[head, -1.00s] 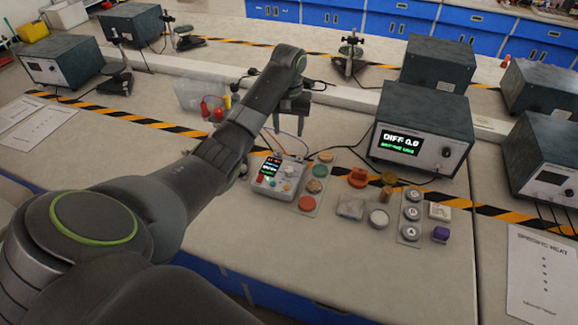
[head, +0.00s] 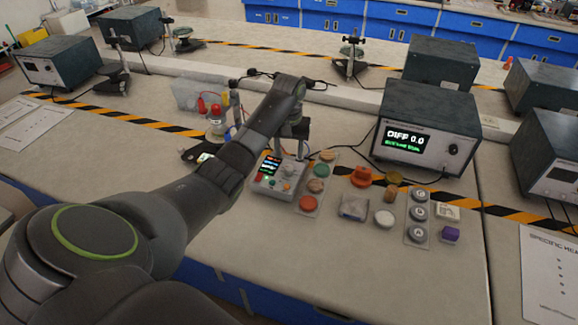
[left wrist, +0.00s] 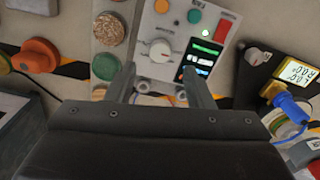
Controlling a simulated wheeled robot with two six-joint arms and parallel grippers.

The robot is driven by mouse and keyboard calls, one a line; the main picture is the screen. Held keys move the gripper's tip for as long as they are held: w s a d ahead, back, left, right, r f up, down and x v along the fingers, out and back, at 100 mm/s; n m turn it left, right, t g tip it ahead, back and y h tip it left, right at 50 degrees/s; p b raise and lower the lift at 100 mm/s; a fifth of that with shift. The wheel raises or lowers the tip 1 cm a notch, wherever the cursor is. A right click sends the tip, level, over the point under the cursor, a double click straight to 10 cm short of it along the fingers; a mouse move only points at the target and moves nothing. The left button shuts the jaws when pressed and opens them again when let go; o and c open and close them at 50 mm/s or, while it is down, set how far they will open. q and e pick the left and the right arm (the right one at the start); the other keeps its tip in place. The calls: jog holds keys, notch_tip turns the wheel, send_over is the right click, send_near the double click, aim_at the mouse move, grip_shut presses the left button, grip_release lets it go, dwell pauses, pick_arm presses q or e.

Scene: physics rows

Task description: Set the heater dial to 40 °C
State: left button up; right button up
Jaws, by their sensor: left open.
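The heater control box (head: 273,186) is a pale box with a small dark screen, a red key and buttons, on the bench in the head view. In the left wrist view the same box (left wrist: 146,70) shows a white round dial (left wrist: 160,50) with scale marks around it; the setting is too small to read. My left gripper (head: 291,150) is above the back of the box, fingers pointing down. In the wrist view the open gripper (left wrist: 159,70) has the dial just past and between its fingertips, apparently untouched. My right gripper is in neither view.
A panel with round coloured pads (head: 315,185) stands close beside the box. An orange knob (head: 362,176) and a grey button strip (head: 417,216) lie further right. A meter with a blue plug (left wrist: 284,100) is near the box.

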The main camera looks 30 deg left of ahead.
aim_at(289, 167)
pick_arm(q)
notch_tip(289, 167, down, 6)
jog(key=shift+f, duration=0.1)
jog(key=shift+c, duration=0.3)
jog(key=c, duration=0.9)
